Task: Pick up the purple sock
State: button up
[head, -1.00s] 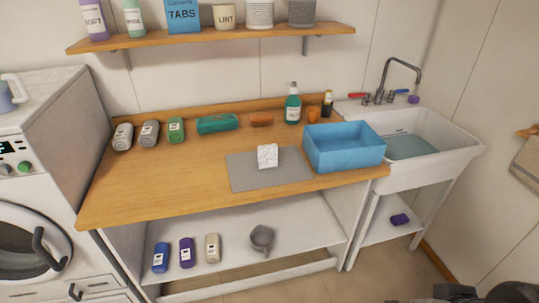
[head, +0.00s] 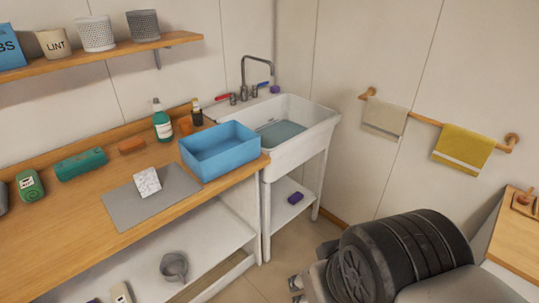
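A small dark purple item (head: 295,198) lies on the white shelf under the sink; it is too small to tell whether it is a sock. Another purple item with a label shows only as a sliver (head: 92,301) at the bottom edge, on the lower shelf of the workbench, beside a beige labelled one (head: 121,293). A part of what seems to be my gripper (head: 297,286) shows at the bottom, in front of my dark arm. It is apart from both purple items, and its fingers are not clear.
A blue bin (head: 220,152) stands at the right end of the wooden worktop (head: 80,215), beside the sink (head: 300,150) with water. A grey jug (head: 174,267) stands on the lower shelf. Towels hang on a right wall rail (head: 425,119). Floor is free before the sink.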

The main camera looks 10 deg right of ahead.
aim_at(147, 182)
jog(key=i+j+u, duration=0.15)
jog(key=i+j, duration=0.3)
jog(key=i+j+u, duration=0.1)
jog(key=i+j, duration=0.3)
jog(key=i+j+u, duration=0.15)
jog(key=i+j, duration=0.15)
jog(key=i, duration=0.35)
